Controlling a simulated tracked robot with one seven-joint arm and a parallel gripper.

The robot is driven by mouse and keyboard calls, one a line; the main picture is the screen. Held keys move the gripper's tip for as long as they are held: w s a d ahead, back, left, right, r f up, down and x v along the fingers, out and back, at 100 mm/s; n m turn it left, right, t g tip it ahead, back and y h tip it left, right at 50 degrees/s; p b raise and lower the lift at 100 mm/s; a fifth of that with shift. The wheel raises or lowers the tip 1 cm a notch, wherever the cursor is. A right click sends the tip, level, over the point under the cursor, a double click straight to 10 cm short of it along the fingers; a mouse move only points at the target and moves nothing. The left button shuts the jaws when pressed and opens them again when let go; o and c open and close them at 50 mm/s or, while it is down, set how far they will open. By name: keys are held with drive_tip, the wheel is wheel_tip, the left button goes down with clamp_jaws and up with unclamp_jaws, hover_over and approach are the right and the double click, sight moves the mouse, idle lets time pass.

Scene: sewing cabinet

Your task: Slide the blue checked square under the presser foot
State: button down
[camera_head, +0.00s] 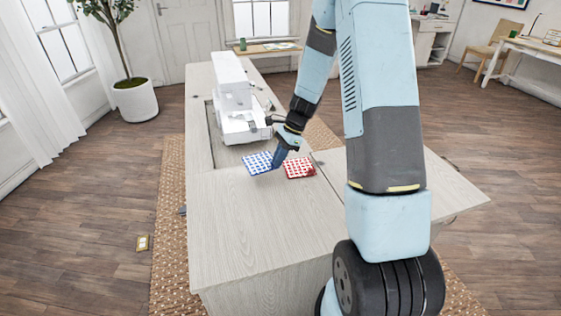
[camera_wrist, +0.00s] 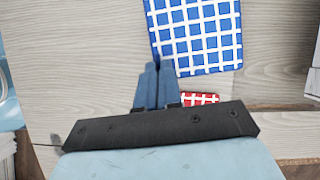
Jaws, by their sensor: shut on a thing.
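The blue checked square (camera_head: 256,164) lies at the cabinet top, in front of the white sewing machine (camera_head: 234,98). In the wrist view the blue checked square (camera_wrist: 203,38) fills the upper middle. My gripper (camera_head: 276,163) is low over the cabinet at the square's right side, its fingers closed together. In the wrist view my gripper (camera_wrist: 153,66) has its fingertips at the lower left edge of the blue square, shut on it. The presser foot is too small to make out in the head view.
A red checked square (camera_head: 299,168) lies just right of my gripper; part of it shows in the wrist view (camera_wrist: 200,98). The pale wooden cabinet top (camera_head: 240,225) is clear toward the front. The machine sits in a recess in the cabinet.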

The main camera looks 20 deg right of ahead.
drive_tip(key=w+r+n, duration=0.1)
drive_tip(key=w+n, duration=0.1)
drive_tip(key=w+r+n+g, duration=0.1)
drive_tip(key=w+n, duration=0.1)
drive_tip(key=w+r+n+g+h, duration=0.1)
drive_tip(key=shift+w+a+n, duration=0.3)
drive_tip(key=shift+w+n, duration=0.1)
drive_tip(key=w+d+r+m+t, duration=0.1)
drive_tip(key=w+d+m, duration=0.1)
drive_tip(key=w, duration=0.4)
drive_tip(key=w+d+r+m, duration=0.2)
drive_tip(key=w+d+m, duration=0.1)
drive_tip(key=w, duration=0.3)
drive_tip(key=w+d+r+m+t+y, duration=0.1)
drive_tip(key=w+d+m, duration=0.1)
drive_tip(key=w, duration=0.4)
drive_tip(key=shift+d+r+m+t, duration=0.15)
drive_tip(key=shift+d+m+t, duration=0.15)
drive_tip(key=shift+d, duration=0.4)
drive_tip(key=shift+w, duration=0.1)
drive_tip(key=shift+a+f, duration=1.35)
drive_tip(key=shift+a, duration=0.1)
drive_tip(key=shift+w+a+f, duration=0.2)
drive_tip(key=shift+f, duration=0.35)
drive_tip(key=shift+a, duration=0.5)
